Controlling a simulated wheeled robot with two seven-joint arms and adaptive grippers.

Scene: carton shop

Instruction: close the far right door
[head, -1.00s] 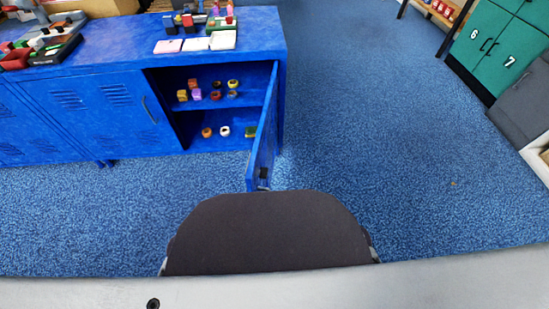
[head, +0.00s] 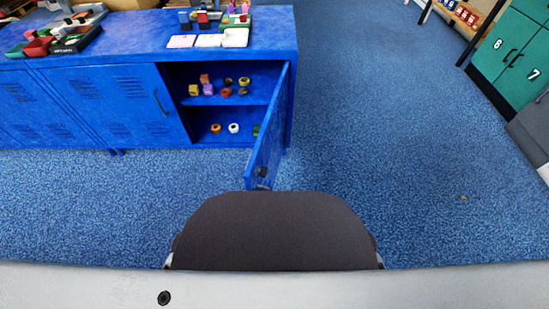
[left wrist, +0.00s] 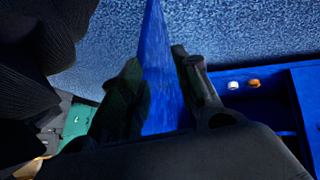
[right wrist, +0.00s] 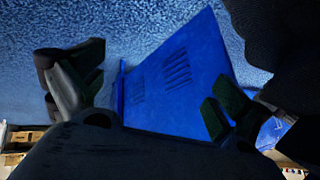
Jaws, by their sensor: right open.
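The far right door (head: 268,135) of the blue cabinet (head: 115,100) stands wide open, swung out from the cabinet front toward me. Its lower end runs behind a dark rounded part of my body. Neither gripper shows in the head view. In the left wrist view, my left gripper (left wrist: 160,80) has a finger on each side of the narrow blue door (left wrist: 158,70); whether they touch it I cannot tell. In the right wrist view, my right gripper (right wrist: 155,90) is open, with the vented blue door panel (right wrist: 180,80) showing between and beyond its fingers.
Small colored items (head: 228,88) stand on shelves in the open compartment. Trays and blocks (head: 62,38) sit on the cabinet top. Green lockers (head: 510,55) stand at the upper right. The blue carpet (head: 385,130) right of the door is clear.

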